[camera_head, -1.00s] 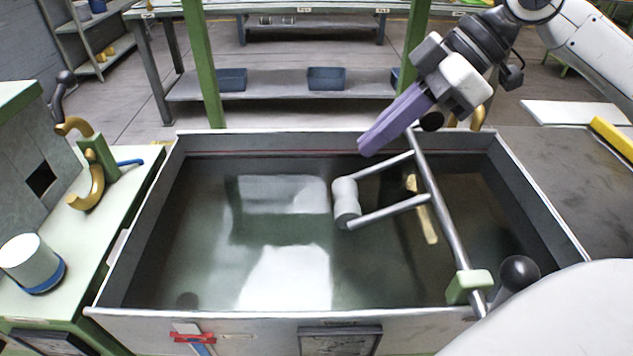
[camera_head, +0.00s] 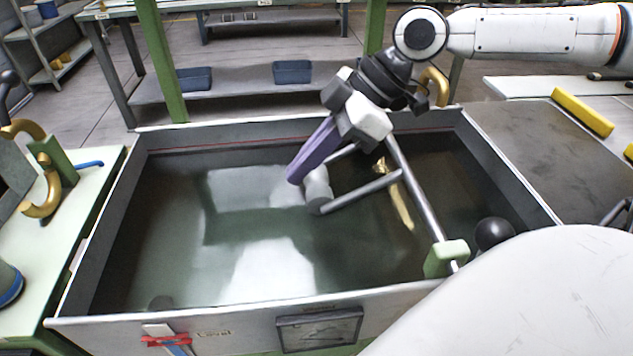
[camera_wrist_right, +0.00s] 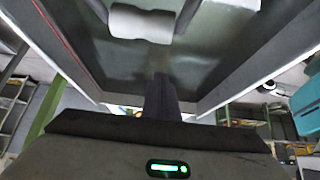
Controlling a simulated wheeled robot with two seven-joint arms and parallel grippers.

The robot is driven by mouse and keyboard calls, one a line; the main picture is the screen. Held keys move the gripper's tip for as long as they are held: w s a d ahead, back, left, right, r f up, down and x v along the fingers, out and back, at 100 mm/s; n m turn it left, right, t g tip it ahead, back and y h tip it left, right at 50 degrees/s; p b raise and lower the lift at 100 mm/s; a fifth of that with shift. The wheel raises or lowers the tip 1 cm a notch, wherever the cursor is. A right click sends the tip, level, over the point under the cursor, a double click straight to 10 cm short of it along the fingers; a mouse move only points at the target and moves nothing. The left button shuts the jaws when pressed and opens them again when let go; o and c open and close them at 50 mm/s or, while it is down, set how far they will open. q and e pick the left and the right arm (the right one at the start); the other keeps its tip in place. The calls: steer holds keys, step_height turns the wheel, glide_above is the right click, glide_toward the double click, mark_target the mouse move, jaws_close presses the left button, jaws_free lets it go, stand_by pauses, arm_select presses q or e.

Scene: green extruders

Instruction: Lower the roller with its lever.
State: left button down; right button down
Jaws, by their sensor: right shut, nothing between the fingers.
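The grey roller (camera_head: 318,187) hangs on two arms from a metal shaft (camera_head: 417,190) across the tank, close over the dark water. It also shows at the top of the right wrist view (camera_wrist_right: 142,22). The lever's black ball knob (camera_head: 494,233) is at the shaft's near end, beside a green block (camera_head: 446,258); the rest of the lever is hidden behind a white body part of mine. My right gripper (camera_head: 296,180), with purple fingers, is shut and empty. In the head view its tips are just left of the roller; I cannot tell whether they touch. My left gripper is not in view.
The tank's grey rim (camera_head: 100,205) surrounds the water. A golden piece (camera_head: 395,195) lies under the shaft. A side table (camera_head: 75,215) with curved golden parts stands left. A dark plate (camera_head: 520,150) and a yellow bar (camera_head: 582,111) are right. Green posts stand behind.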

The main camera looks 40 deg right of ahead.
mark_target(321, 193)
steer(key=shift+s+d+f+p, duration=0.2)
steer(key=shift+d+f, duration=0.1)
steer(key=shift+f, duration=0.3)
steer(key=shift+s+d+f+p, duration=0.15)
steer(key=shift+d+f, duration=0.1)
steer(key=shift+f, duration=0.3)
steer(key=shift+s+d+f, duration=0.15)
steer(key=shift+d+f, duration=0.1)
steer(key=shift+f, duration=0.15)
arm_select(q)
steer(key=shift+s+r, duration=0.2)
steer(key=shift+s, duration=0.1)
arm_select(e)
steer(key=shift+s+d+f, duration=0.1)
steer(key=shift+f, duration=0.15)
arm_select(q)
steer(key=shift+f, duration=0.1)
arm_select(e)
steer(key=shift+f, duration=0.3)
steer(key=shift+s+d+f+b, duration=0.1)
steer(key=shift+d+f+b, duration=0.05)
steer(key=shift+f+b, duration=0.4)
steer(key=shift+d+f+b, duration=0.1)
steer(key=shift+f+b, duration=0.2)
steer(key=shift+f, duration=0.35)
steer(key=shift+s+d+f, duration=0.1)
arm_select(q)
steer(key=shift+d+f, duration=0.2)
steer(key=shift+f, duration=0.15)
